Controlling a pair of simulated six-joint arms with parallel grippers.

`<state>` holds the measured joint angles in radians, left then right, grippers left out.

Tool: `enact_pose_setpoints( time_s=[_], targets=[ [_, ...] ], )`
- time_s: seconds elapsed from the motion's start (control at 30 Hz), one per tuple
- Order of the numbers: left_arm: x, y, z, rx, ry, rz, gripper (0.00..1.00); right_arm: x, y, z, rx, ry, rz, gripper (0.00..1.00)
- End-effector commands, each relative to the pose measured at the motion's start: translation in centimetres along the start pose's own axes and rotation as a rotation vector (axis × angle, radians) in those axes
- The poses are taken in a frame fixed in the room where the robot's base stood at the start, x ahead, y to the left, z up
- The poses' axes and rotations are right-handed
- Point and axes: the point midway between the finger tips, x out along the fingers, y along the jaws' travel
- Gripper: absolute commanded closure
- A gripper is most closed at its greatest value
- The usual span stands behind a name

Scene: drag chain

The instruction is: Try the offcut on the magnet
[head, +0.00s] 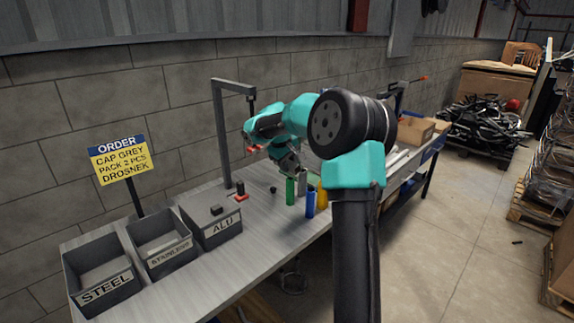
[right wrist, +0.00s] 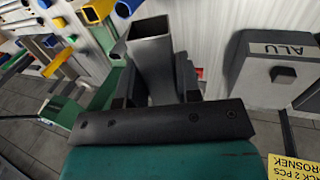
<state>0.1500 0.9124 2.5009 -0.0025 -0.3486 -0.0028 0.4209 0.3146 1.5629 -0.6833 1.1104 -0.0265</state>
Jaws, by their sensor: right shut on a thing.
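The offcut, a grey square hollow tube (right wrist: 150,50), is clamped between the fingers of my right gripper (right wrist: 152,85) in the right wrist view. In the head view, my right gripper (head: 290,165) is over the bench, beside the green tube (head: 290,191), and the grey offcut (head: 303,182) shows just below it. A small black block on a red base (head: 240,191) stands on the bench below a grey frame (head: 218,120); I cannot tell whether it is the magnet. My left gripper is not in view.
Bins marked STEEL (head: 105,290), STAINLESS (head: 165,262) and ALU (head: 220,232) stand at the left of the bench. A dark block (head: 216,210) is at the ALU bin. Blue (head: 310,204) and yellow (head: 322,196) tubes stand near the green one. An order sign (head: 120,160) stands behind.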

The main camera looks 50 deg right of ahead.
Motion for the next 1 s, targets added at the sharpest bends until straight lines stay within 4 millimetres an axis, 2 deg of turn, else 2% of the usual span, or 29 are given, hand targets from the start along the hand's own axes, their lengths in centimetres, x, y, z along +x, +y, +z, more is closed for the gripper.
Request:
enact_pose_setpoints(
  time_s=[1.0],
  targets=[
    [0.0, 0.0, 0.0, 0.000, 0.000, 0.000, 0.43, 0.0, 0.0, -6.1, -0.001, 0.002, 0.001, 0.95]
  ],
)
